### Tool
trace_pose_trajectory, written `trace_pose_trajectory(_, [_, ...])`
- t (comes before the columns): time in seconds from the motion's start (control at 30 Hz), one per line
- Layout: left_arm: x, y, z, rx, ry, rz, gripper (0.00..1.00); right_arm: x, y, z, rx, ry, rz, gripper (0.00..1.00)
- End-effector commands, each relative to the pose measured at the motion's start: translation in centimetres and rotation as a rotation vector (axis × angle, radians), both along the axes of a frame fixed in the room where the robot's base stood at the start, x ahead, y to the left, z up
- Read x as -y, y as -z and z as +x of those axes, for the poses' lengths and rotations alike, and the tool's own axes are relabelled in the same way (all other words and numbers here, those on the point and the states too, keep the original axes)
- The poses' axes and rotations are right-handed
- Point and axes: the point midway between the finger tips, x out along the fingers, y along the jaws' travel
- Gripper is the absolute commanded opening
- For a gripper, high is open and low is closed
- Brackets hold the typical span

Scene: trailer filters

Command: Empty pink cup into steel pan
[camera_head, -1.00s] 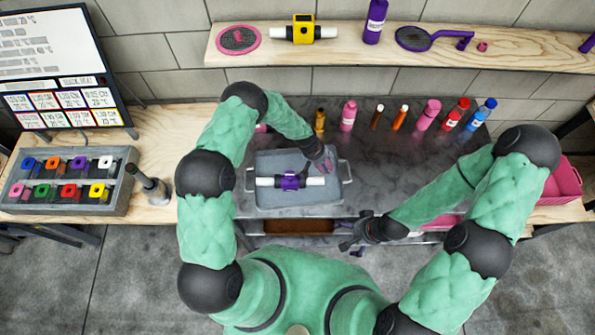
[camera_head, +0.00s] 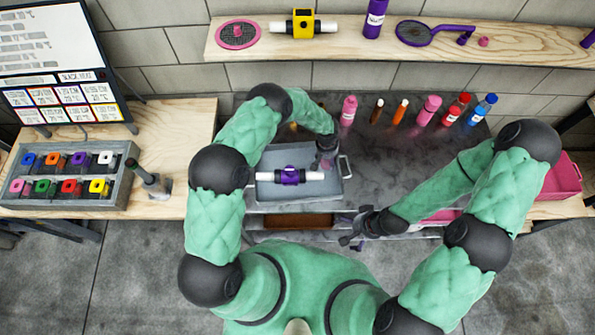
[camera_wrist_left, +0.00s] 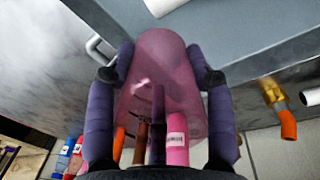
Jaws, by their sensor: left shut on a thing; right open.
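My left gripper (camera_head: 326,158) is above the right part of the steel pan (camera_head: 336,187). In the left wrist view, its fingers (camera_wrist_left: 160,82) are shut on the translucent pink cup (camera_wrist_left: 160,55), one on each side. The cup is mostly hidden by the gripper in the head view, and I cannot tell its exact tilt or what is inside. The pan, a grey rectangular tray with side handles, also shows in the wrist view (camera_wrist_left: 245,48). A purple part with white pipe ends (camera_head: 290,176) lies in the pan. My right gripper (camera_head: 352,230) is open and empty at the counter's front edge.
Several bottles, including a pink one (camera_head: 348,111) and a blue one (camera_head: 483,109), stand along the counter's back. A wooden shelf (camera_head: 350,42) runs above. A grey box of coloured parts (camera_head: 68,178) stands left. A pink bin (camera_head: 565,178) is at right.

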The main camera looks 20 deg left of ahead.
Motion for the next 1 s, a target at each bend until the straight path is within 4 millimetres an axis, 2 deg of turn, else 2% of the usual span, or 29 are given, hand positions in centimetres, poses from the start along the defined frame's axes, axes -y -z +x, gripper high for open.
trace_pose_trajectory(0.03, [0.2, 0.4, 0.1, -0.004, 0.002, 0.017, 0.14, 0.0, 0.8, 0.0, 0.0, 0.0, 0.0, 1.0])
trace_pose_trajectory(0.2, [0.4, 0.4, 0.2, -0.022, 0.004, 0.059, 0.14, 0.0, 1.9, 0.0, 0.0, 0.0, 0.0, 1.0])
trace_pose_trajectory(0.47, [0.5, 0.0, 0.3, -0.034, 0.003, 0.09, 0.14, 0.0, 2.4, 0.0, 0.0, 0.0, 0.0, 1.0])
trace_pose_trajectory(1.0, [0.5, -4.7, 0.2, -0.036, 0.002, 0.092, 0.14, 0.0, 0.7, 0.0, 0.001, 0.0, 0.0, 1.0])
